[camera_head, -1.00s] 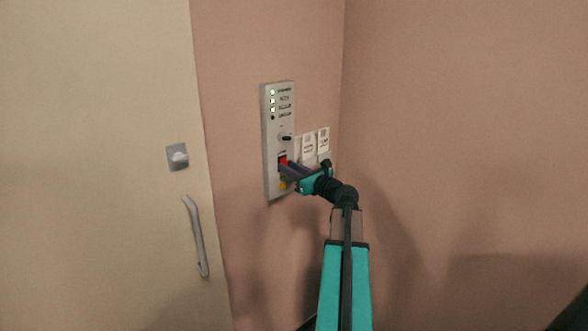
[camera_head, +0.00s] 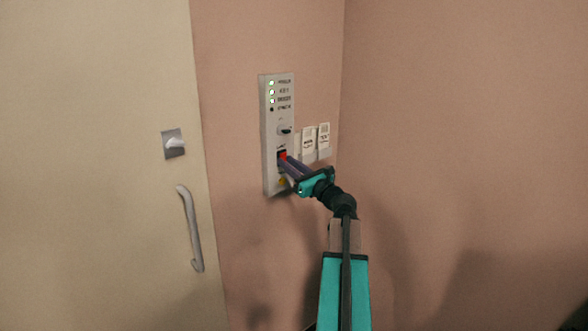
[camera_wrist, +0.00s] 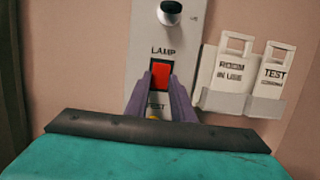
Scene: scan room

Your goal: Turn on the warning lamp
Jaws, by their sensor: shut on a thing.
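A grey wall panel (camera_head: 269,135) carries a red rocker switch (camera_head: 283,155). In the wrist view the switch (camera_wrist: 160,73) sits in a dark frame under the word LAMP. My gripper (camera_wrist: 160,88) reaches the panel with its two purple fingers, one on each side of the switch's lower part, and is shut on it. The fingertips also show at the switch in the head view (camera_head: 286,162). At the panel's top, three green lights (camera_head: 271,92) are lit and a fourth spot below them is dark. Which way the switch is tipped is unclear.
A black knob (camera_wrist: 171,12) is above the switch; a yellow button (camera_wrist: 153,118) is below it, partly hidden. Tag holders (camera_wrist: 238,98) with ROOM IN USE and TEST cards are close at right. A door with a handle (camera_head: 190,228) is at left.

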